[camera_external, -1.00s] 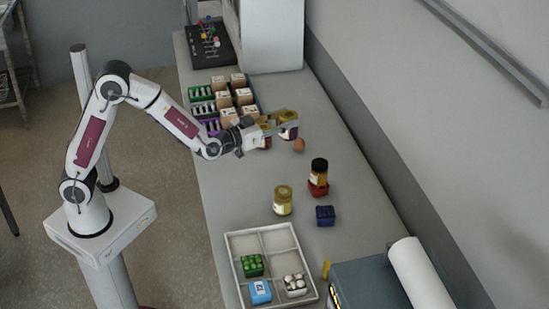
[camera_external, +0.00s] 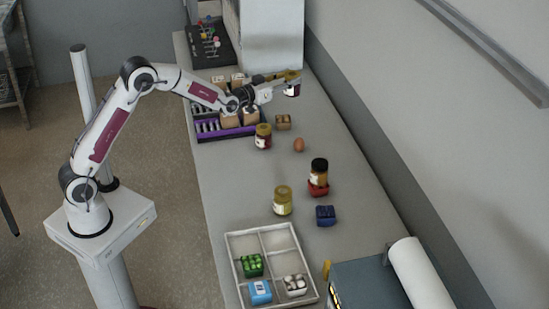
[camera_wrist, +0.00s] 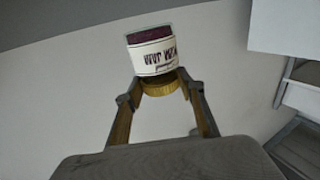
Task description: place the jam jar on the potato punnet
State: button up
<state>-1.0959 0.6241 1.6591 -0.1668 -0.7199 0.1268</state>
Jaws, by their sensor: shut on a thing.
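My gripper (camera_external: 272,86) is shut on a jam jar (camera_external: 292,88) with dark contents, a white label and a gold lid. The jar is held in the air above the far part of the counter. In the wrist view the fingers (camera_wrist: 160,92) are around the gold lid, and the jar (camera_wrist: 152,52) extends beyond them. A small brown punnet (camera_external: 283,122), which looks like the potato punnet, sits on the counter below and nearer the camera. Its contents are too small to make out clearly.
Another gold-lidded jar (camera_external: 263,137) stands left of the brown punnet, and a brown egg (camera_external: 299,145) lies near it. Crates with boxes (camera_external: 228,128) are to the left. A yellow jar (camera_external: 283,200), dark-lidded jar (camera_external: 319,172), blue punnet (camera_external: 325,215) and divided tray (camera_external: 277,242) are nearer.

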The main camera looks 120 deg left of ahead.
jog(key=s+a, duration=0.6)
jog(key=s, duration=0.2)
send_over(280, 119)
jog(key=shift+n+g, duration=0.3)
jog(key=shift+g, duration=0.1)
jog(key=shift+f, duration=2.8)
notch_tip(280, 119, down, 6)
jog(key=shift+f, duration=0.15)
jog(key=shift+f, duration=1.85)
jog(key=shift+f, duration=0.1)
jog(key=o, duration=1.4)
jog(key=shift+f, duration=0.1)
